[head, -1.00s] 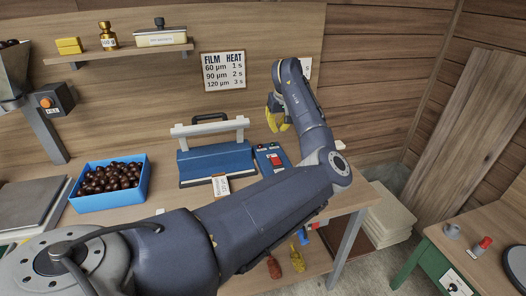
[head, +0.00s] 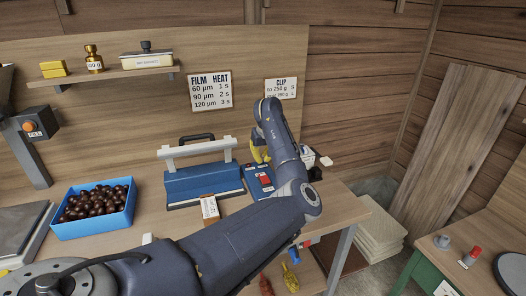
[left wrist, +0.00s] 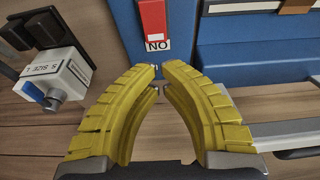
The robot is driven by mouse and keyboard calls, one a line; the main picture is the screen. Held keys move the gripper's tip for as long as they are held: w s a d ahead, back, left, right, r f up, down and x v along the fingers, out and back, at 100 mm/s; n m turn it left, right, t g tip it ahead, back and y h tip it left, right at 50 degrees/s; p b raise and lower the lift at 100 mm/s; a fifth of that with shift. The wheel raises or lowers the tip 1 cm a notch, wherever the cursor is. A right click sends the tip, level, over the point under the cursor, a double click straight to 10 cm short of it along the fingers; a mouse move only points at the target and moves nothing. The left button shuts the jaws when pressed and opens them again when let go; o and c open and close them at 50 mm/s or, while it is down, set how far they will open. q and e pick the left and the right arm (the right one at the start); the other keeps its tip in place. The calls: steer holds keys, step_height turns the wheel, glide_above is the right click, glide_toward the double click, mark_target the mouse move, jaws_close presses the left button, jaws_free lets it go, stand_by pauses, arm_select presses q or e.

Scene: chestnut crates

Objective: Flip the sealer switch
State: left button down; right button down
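The bag sealer (head: 203,184) is a blue body with a white bar and dark handle, standing on the wooden bench. The blue control box (head: 258,190) at its right carries the red sealer switch (head: 265,181). In the left wrist view the red switch (left wrist: 152,17) is just beyond the fingertips, with a white label reading NO at its near end. My left gripper (left wrist: 160,72) has yellow fingers drawn together at the tips, with nothing between them. In the head view the left gripper (head: 259,152) is just above and behind the box, partly hidden by my arm. My right gripper is out of view.
A white device with a blue knob (left wrist: 62,80) stands close to the left of the fingers in the wrist view. A blue crate of chestnuts (head: 95,223) is left of the sealer. A small card (head: 209,207) stands before the sealer.

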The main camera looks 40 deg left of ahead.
arm_select(q)
steer(key=shift+s+d+x, duration=0.1)
steer(key=shift+d+x, duration=0.05)
steer(key=shift+x, duration=1)
steer(key=shift+s+d+x, duration=0.1)
steer(key=shift+d+x, duration=0.05)
steer(key=shift+x, duration=0.95)
steer(key=shift+s+d+x, duration=0.1)
steer(key=shift+x, duration=1.05)
steer(key=shift+f, duration=0.2)
steer(key=shift+a+f, duration=0.1)
steer(key=shift+f, duration=0.35)
steer(key=shift+w+r, duration=0.1)
steer(key=shift+r, duration=0.1)
steer(key=shift+r, duration=0.65)
steer(key=shift+r, duration=0.1)
steer(key=shift+r, duration=0.35)
step_height(320, 180, up, 13)
